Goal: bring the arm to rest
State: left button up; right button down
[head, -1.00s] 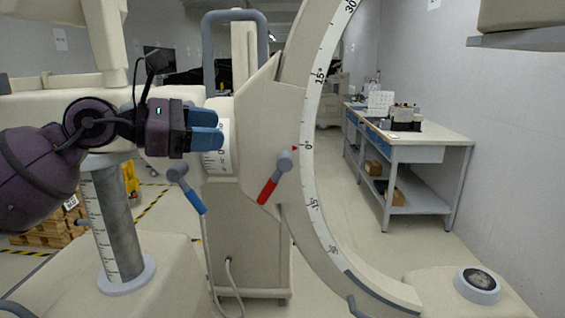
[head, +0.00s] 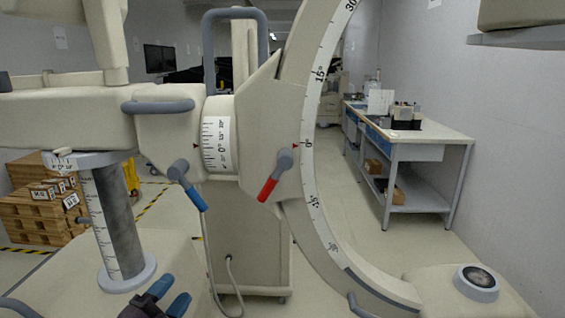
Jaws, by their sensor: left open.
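My left gripper (head: 171,303) shows at the bottom edge of the head view, left of the middle. Its two blue fingers are apart with nothing between them. It is low in front of the beige machine base, and most of the arm behind it is cut off by the frame. The beige C-arm machine (head: 150,125) fills the left and middle. A lever with a blue handle (head: 195,199) and a lever with a red handle (head: 267,189) hang from it, both apart from the gripper. My right gripper is not in view.
A grey column (head: 118,225) stands at left near my gripper. A workbench (head: 430,148) stands at the right wall. Wooden crates (head: 38,212) lie at far left.

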pick_arm(q)
jog(key=s+a+f+n+g+y, duration=0.3)
jog(key=s+f+n, duration=0.6)
jog(key=f, duration=0.3)
jog(key=s+a+f+n+g+y, duration=0.3)
jog(key=s+f+n+y, duration=0.3)
jog(key=s+f+n, duration=0.3)
jog(key=s+f+g, duration=0.1)
jog(key=s+f, duration=0.2)
jog(key=f, duration=0.1)
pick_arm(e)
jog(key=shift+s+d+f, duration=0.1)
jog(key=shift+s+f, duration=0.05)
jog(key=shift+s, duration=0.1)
pick_arm(q)
jog(key=shift+s, duration=0.1)
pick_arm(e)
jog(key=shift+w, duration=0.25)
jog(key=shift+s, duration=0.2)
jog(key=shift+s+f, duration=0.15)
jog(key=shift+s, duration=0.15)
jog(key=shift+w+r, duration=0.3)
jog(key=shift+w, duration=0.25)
